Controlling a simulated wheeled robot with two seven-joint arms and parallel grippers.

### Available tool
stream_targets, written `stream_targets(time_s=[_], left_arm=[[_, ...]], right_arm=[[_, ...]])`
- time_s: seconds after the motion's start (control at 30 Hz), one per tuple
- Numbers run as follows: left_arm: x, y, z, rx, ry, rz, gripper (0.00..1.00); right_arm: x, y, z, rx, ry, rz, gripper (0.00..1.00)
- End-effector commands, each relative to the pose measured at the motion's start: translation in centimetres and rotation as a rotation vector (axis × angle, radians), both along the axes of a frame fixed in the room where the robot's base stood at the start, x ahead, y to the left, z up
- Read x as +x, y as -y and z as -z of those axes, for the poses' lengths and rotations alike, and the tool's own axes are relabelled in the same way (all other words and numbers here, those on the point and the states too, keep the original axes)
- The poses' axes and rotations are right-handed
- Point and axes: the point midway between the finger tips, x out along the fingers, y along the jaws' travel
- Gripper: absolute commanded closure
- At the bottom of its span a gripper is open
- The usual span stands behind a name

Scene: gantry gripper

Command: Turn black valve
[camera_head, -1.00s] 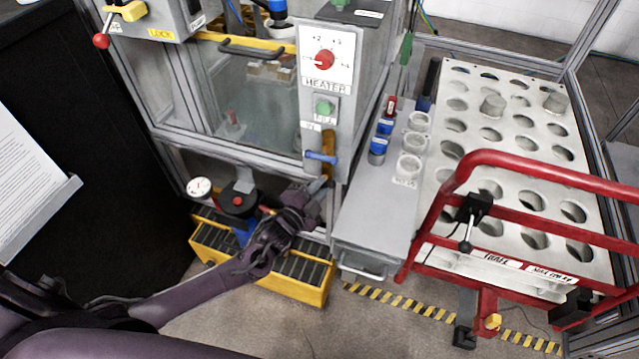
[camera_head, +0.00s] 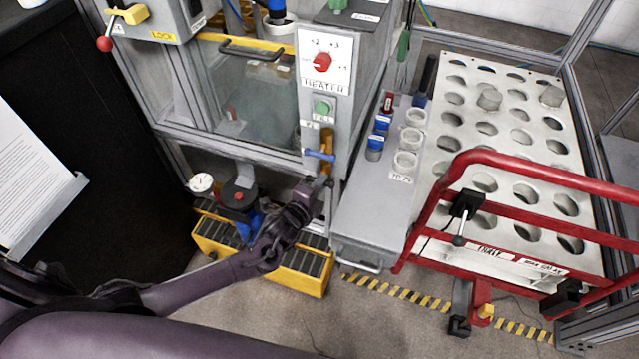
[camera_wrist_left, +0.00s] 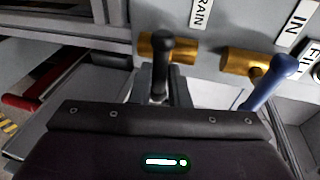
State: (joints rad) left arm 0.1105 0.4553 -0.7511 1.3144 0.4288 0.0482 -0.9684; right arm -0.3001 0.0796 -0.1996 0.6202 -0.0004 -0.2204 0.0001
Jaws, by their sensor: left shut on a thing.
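The black valve handle (camera_wrist_left: 162,52) stands upright on a brass fitting (camera_wrist_left: 183,46) under the "DRAIN" label in the left wrist view. My left gripper (camera_wrist_left: 160,92) is shut on the black valve handle, its fingers around the lower part of it. In the head view my left gripper (camera_head: 318,184) is at the lower front of the heater cabinet, just below the blue valve handle (camera_head: 319,156); the black valve is mostly hidden there by the gripper. The blue handle also shows in the left wrist view (camera_wrist_left: 272,78), to the right of the black one. My right gripper is not in view.
A heater panel (camera_head: 326,62) with a red knob is above the valves. A grey shelf with a drawer (camera_head: 362,222) is close on the right, then a red-railed cart (camera_head: 545,168).

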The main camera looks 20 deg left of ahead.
Motion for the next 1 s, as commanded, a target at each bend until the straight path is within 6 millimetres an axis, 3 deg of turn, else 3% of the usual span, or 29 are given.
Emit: stream_targets(time_s=[0.33,0.37,0.5,0.8,1.0], left_arm=[[-0.1,0.0,0.1,0.003,-0.004,0.0,1.0],[-0.1,0.0,0.1,0.003,-0.004,0.0,0.81],[0.0,0.0,0.1,0.003,-0.003,0.0,0.63],[-0.3,-0.1,0.0,0.002,-0.002,0.0,0.63],[-2.9,-0.6,-0.4,0.004,-0.004,0.002,0.63]], right_arm=[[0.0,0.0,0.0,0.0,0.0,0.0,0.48],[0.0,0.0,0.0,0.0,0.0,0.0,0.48],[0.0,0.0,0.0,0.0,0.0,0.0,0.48],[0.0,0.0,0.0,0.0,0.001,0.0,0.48],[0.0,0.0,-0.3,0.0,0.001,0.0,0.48]])
